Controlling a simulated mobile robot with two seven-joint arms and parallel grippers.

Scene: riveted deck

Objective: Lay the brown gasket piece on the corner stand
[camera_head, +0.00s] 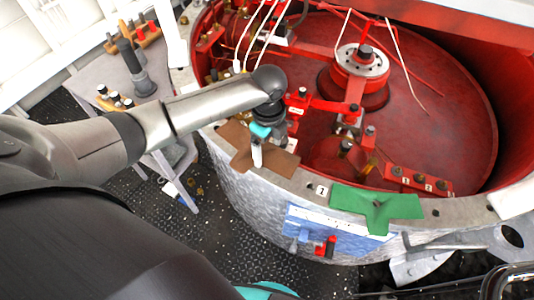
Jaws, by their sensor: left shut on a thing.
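The brown gasket piece (281,164) is a flat, lobed sheet at the rim of the big red-lined drum. My left gripper (257,163) comes down over its middle and is shut on it. The gripper and wrist hide part of the sheet, and I cannot tell whether it touches the rim or is just above it. A grey stand (115,78) with a small top stands at the upper left, beyond my left arm; it looks like the corner stand. My right gripper is not in view.
The stand's top carries a dark upright cylinder (133,65) and small pegs in wooden blocks. Red fittings fill the drum. Dark riveted floor (265,250) shows in front.

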